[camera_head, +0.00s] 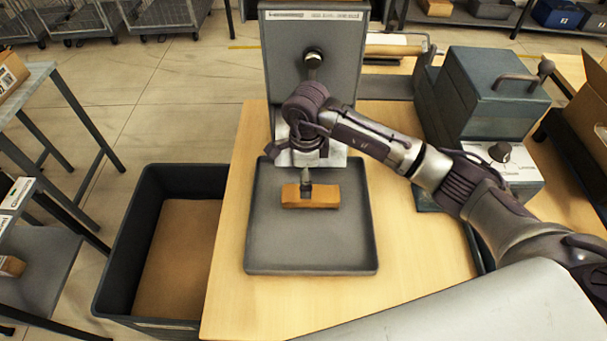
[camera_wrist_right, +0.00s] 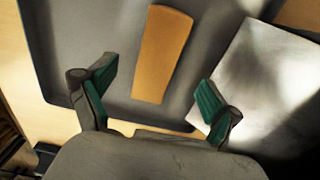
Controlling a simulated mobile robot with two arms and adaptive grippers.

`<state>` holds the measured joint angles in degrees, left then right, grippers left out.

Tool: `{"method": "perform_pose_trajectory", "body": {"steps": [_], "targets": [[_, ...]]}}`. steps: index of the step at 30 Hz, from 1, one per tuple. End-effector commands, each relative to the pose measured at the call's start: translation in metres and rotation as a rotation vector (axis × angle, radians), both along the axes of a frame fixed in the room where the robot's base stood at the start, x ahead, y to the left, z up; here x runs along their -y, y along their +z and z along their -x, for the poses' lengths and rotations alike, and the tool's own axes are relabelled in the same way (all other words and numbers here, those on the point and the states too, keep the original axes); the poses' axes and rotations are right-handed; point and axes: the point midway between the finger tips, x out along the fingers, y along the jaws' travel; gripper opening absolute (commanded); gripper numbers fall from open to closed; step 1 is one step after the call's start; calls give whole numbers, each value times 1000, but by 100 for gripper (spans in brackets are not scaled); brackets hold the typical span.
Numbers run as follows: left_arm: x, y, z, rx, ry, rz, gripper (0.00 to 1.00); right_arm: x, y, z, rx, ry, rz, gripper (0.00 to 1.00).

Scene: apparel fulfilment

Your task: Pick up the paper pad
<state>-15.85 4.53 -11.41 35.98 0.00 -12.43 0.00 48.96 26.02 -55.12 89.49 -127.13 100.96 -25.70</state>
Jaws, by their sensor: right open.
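The paper pad appears to be the small orange-brown block (camera_head: 323,197) lying in the grey tray (camera_head: 310,250), near its far half. In the right wrist view the pad (camera_wrist_right: 163,50) lies beyond and between the fingers. My right gripper (camera_head: 306,186) is above the pad and points down at it, hiding part of its middle. In the right wrist view the gripper (camera_wrist_right: 156,88) is open, its green-padded fingers wide apart with nothing between them. Whether the fingers touch the pad is unclear. My left gripper is not in view.
A grey upright panel machine (camera_head: 313,60) stands behind the tray. A dark boxy machine (camera_head: 495,85) stands to the right. A black bin (camera_head: 145,210) with a brown bottom is left of the wooden table (camera_head: 420,260). The tray's front half is bare.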

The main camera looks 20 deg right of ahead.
Motion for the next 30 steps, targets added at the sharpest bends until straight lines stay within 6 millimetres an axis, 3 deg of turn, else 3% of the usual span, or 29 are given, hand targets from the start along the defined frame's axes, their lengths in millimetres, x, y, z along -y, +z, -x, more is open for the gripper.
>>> {"method": "perform_pose_trajectory", "body": {"steps": [3, 7, 18, 26, 30], "targets": [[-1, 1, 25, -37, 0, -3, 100, 0, -9, 1, -4, -2, 0, 90], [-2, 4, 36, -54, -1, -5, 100, 0, -23, 1, -4, -2, 0, 90], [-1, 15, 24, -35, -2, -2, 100, -1, -70, 1, -3, -1, -2, 90], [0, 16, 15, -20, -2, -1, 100, 0, -75, 0, -1, -1, -1, 90], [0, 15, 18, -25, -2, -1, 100, 0, -75, 0, -1, -1, -1, 71]]}}
